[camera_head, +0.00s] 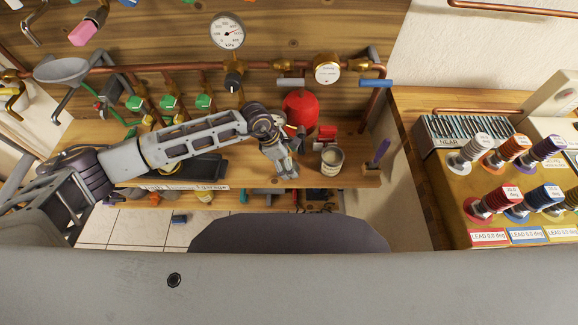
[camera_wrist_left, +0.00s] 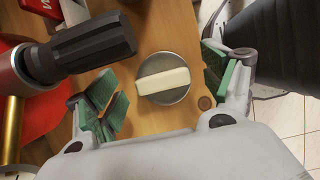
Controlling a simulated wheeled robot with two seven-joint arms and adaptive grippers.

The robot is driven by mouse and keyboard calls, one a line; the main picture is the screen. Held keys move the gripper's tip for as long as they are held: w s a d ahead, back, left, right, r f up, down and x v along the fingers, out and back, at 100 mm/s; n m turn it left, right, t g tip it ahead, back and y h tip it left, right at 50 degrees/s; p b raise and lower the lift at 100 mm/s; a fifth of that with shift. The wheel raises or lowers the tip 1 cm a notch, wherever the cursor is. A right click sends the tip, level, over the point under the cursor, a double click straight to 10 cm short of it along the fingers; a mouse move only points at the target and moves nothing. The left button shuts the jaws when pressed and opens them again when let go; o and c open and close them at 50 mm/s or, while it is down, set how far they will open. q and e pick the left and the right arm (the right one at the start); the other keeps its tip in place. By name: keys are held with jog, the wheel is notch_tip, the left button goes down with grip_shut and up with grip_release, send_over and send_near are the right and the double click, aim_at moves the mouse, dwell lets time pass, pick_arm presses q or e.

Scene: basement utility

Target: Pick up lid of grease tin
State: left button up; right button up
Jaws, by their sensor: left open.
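A round grey metal lid (camera_wrist_left: 152,68) with a cream bar across its top lies on the wooden shelf in the left wrist view. My left gripper (camera_wrist_left: 163,87) is open, its green-padded fingers on either side of the lid and apart from it. In the head view the left gripper (camera_head: 284,172) points down over the shelf, and I cannot make out the lid there. A tin (camera_head: 331,161) stands upright on the shelf just right of the gripper. My right gripper is not in view.
A black-handled tool (camera_wrist_left: 95,45) reaches in close to the left finger. The shelf's front edge is close by.

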pick_arm(q)
jog(key=shift+x, duration=1.1)
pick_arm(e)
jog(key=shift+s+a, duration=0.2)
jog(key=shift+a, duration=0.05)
pick_arm(q)
jog(key=shift+c, duration=0.2)
jog(key=c, duration=0.9)
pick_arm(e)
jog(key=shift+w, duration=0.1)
pick_arm(q)
jog(key=shift+r, duration=0.15)
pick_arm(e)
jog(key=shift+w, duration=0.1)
